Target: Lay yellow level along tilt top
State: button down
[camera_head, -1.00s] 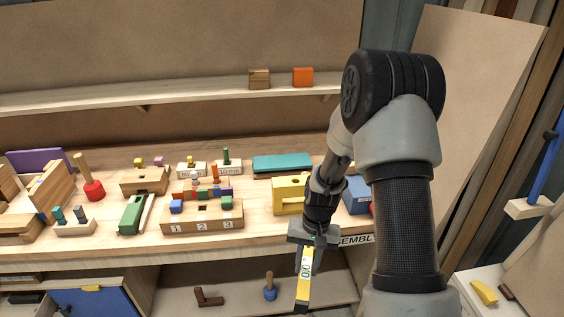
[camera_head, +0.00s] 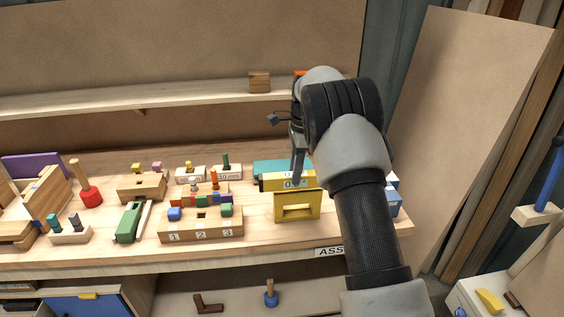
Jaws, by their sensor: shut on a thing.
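My gripper (camera_head: 297,174) is shut on the yellow level (camera_head: 274,184), pointing down over the bench. The level lies roughly crosswise in the picture, with a white label reading about 0.0 near the grip. It appears just behind and above a yellow block with a slot (camera_head: 297,211); I cannot tell whether they touch. A teal slab (camera_head: 268,166), which may be the tilt top, is behind the level. My arm and gripper hide its right part. I cannot tell whether the level touches the slab.
A numbered wooden block (camera_head: 201,229) and a green block (camera_head: 130,222) stand to the left, among several pegged pieces. A red-based peg (camera_head: 91,194) is farther left. A blue box (camera_head: 394,201) is partly hidden by my arm. A shelf (camera_head: 180,92) runs behind the bench.

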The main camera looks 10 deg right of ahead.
aim_at(283, 166)
jog(key=i, duration=0.9)
